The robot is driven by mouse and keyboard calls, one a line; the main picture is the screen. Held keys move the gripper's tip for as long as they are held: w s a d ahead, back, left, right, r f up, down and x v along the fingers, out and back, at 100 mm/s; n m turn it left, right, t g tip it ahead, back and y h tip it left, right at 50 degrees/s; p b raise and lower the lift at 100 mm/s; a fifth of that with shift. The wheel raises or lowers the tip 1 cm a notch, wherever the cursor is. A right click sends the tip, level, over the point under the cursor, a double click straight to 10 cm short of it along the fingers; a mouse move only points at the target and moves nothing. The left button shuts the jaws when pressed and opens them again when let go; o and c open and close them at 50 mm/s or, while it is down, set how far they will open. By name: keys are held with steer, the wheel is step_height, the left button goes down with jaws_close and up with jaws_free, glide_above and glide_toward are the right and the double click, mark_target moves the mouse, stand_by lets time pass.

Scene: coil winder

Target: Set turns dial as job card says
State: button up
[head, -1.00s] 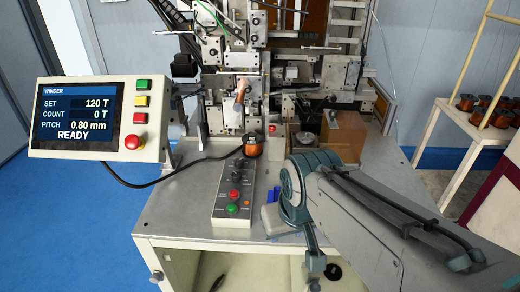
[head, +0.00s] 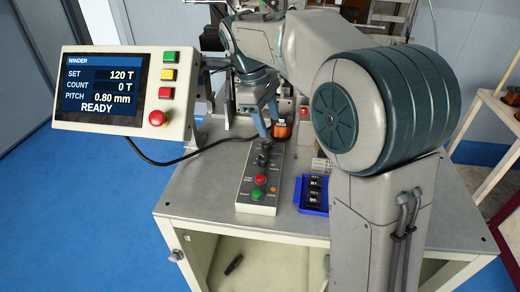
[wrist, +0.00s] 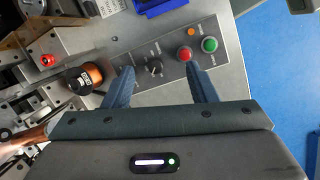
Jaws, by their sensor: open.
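The control panel (head: 262,190) lies on the machine table, with dark dials near its far end. One dial (head: 262,160) also shows in the wrist view (wrist: 154,69), between my fingertips in the picture; I cannot tell the height gap or read its scale. Which dial is for turns is unreadable. My gripper (head: 264,122) is open and empty over the far end of the panel, its blue fingers (wrist: 158,72) pointing down. The left finger in the wrist view hides part of the panel. The winder screen (head: 103,88) reads SET 120 T, COUNT 0 T, PITCH 0.80 mm, READY. No job card is recognizable.
A red button (head: 261,179) and a green button (head: 257,195) sit nearer on the panel. A copper spool (head: 282,131) stands close beside its far end. A blue tray (head: 310,211) holds dark labelled pieces right of the panel. The screen box carries a red mushroom button (head: 157,118).

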mark_target(263, 157)
steer(key=w+a+f+n+h, duration=0.2)
steer(key=w+a+f+n, duration=0.15)
steer(key=w+a, duration=0.3)
steer(key=shift+g, duration=0.4)
steer(key=x, duration=1.3)
steer(key=shift+s+a+f, duration=0.2)
steer(key=shift+s, duration=0.2)
steer(key=shift+y, duration=0.3)
steer(key=c, duration=1)
